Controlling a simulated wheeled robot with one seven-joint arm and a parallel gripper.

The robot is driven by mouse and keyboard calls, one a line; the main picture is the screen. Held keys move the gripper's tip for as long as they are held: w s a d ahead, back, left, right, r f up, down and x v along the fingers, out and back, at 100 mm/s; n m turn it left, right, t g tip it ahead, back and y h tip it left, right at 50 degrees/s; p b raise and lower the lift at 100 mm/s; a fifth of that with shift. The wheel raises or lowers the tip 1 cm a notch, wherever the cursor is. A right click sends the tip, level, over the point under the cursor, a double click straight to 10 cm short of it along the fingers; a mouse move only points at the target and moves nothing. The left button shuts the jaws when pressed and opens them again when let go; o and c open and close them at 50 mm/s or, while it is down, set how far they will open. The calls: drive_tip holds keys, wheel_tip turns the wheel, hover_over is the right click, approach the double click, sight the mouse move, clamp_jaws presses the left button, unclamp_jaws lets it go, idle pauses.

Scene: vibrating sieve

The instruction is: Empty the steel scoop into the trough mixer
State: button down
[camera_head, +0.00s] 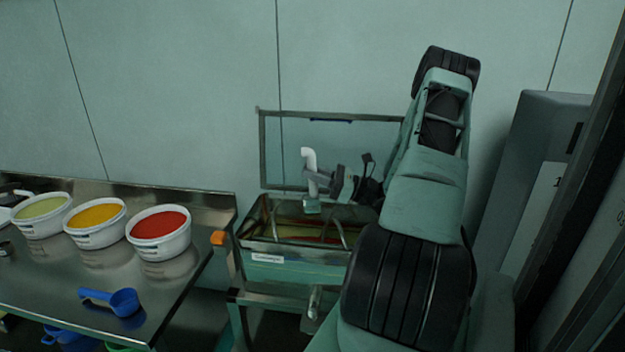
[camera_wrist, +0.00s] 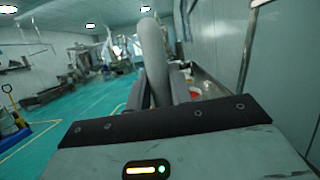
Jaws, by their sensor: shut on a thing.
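The trough mixer (camera_head: 300,272) is a steel trough on a stand, with its lid (camera_head: 330,150) raised behind it. Reddish and yellowish material and curved mixing bars show inside. My gripper (camera_head: 325,183) is above the trough, shut on the steel scoop (camera_head: 309,160). The scoop's pale, curved part stands roughly upright in the head view, over the open trough. In the wrist view the scoop (camera_wrist: 154,60) rises as a grey curved shape between the fingers. Whether anything is in the scoop cannot be seen.
A steel table (camera_head: 60,290) at left holds tubs of green, yellow (camera_head: 97,240) and red (camera_head: 160,250) material and a blue scoop (camera_head: 122,302). An orange piece (camera_head: 218,238) is at the table's right edge. A grey cabinet (camera_head: 540,150) stands at right.

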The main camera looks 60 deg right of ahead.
drive_tip(key=shift+w+a+r+g+p, duration=0.2)
drive_tip(key=shift+w+a+g+p, duration=0.1)
drive_tip(key=shift+w+g, duration=0.1)
drive_tip(key=w+a+f+n+g+h+p, duration=0.2)
drive_tip(key=w+a+f+g+h+p, duration=0.4)
drive_tip(key=g, duration=0.8)
drive_tip(key=shift+w+f+n+h+p, duration=0.3)
drive_tip(key=shift+w+f+h+p, duration=0.2)
drive_tip(key=shift+w+h+p, duration=0.65)
